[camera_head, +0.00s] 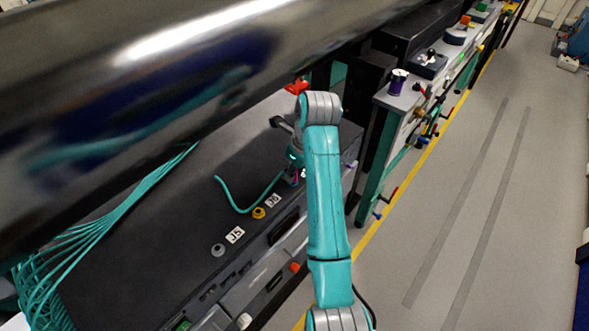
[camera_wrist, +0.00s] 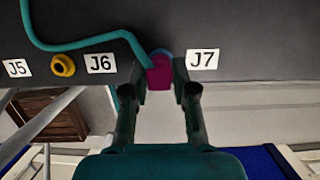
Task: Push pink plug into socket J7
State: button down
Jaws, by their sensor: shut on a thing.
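My gripper (camera_wrist: 158,82) is shut on the pink plug (camera_wrist: 160,73), with one dark finger on each side of it. A teal cable (camera_wrist: 75,45) loops across the panel towards the plug. A bluish round rim (camera_wrist: 161,52) shows just behind the plug, between the J6 label (camera_wrist: 101,63) and the J7 label (camera_wrist: 203,59); it looks like socket J7, mostly hidden by the plug. I cannot tell whether the plug is inside it. In the head view my arm hides most of the gripper and plug, above the dark panel (camera_head: 140,250).
A yellow socket (camera_wrist: 63,65) sits between the J5 label (camera_wrist: 17,68) and J6. A grey socket (camera_head: 218,250) lies further left in the head view. A big dark glossy cylinder (camera_head: 150,90) hangs over the panel. The floor (camera_head: 470,190) at right is clear.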

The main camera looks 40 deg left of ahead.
jog(key=shift+f, duration=0.1)
jog(key=c, duration=0.8)
grip_release()
jog(key=shift+c, duration=0.2)
